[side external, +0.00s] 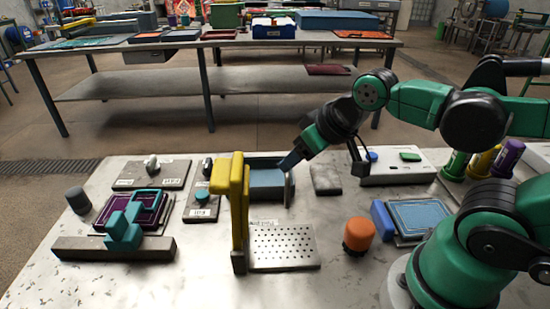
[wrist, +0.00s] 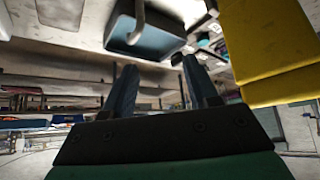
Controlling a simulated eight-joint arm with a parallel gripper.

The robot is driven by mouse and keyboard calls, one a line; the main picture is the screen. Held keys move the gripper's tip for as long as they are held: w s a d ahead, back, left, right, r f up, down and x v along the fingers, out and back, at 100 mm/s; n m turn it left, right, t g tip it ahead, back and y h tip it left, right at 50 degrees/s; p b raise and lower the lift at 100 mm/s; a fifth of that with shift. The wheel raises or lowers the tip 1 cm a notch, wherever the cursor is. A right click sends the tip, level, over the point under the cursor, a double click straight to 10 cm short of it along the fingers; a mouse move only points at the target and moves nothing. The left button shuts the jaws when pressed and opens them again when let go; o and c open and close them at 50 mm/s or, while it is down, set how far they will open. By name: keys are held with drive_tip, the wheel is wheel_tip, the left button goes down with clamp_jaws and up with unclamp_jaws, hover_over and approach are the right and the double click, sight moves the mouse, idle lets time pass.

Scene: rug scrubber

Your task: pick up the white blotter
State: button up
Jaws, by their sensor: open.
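A small white piece (side external: 152,164) sits on a labelled grey plate (side external: 140,178) at the back left of the table. It may be the white blotter, but I cannot tell for sure. My gripper (side external: 290,162) is at the back middle, over the right end of a blue tray (side external: 266,184), well to the right of the white piece. In the wrist view my gripper (wrist: 162,68) shows two dark fingers apart with nothing between them. The blue tray (wrist: 145,42) shows beyond them. I cannot make out the white piece in the wrist view.
A tall yellow stand (side external: 238,205) with a perforated plate (side external: 284,246) is at the middle front. A teal stepped block (side external: 125,228) stands left. An orange knob (side external: 359,234), a blue pad (side external: 418,214) and a white box (side external: 395,170) are right.

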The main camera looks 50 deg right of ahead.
drive_tip(key=o, duration=0.7)
drive_tip(key=m+g, duration=0.7)
drive_tip(key=m, duration=0.2)
hover_over(326, 175)
wheel_tip(326, 175, down, 7)
drive_tip(key=shift+a+f, duration=0.15)
drive_tip(key=shift+f, duration=0.05)
drive_tip(key=shift+d+f, duration=0.2)
drive_tip(key=shift+f, duration=2.8)
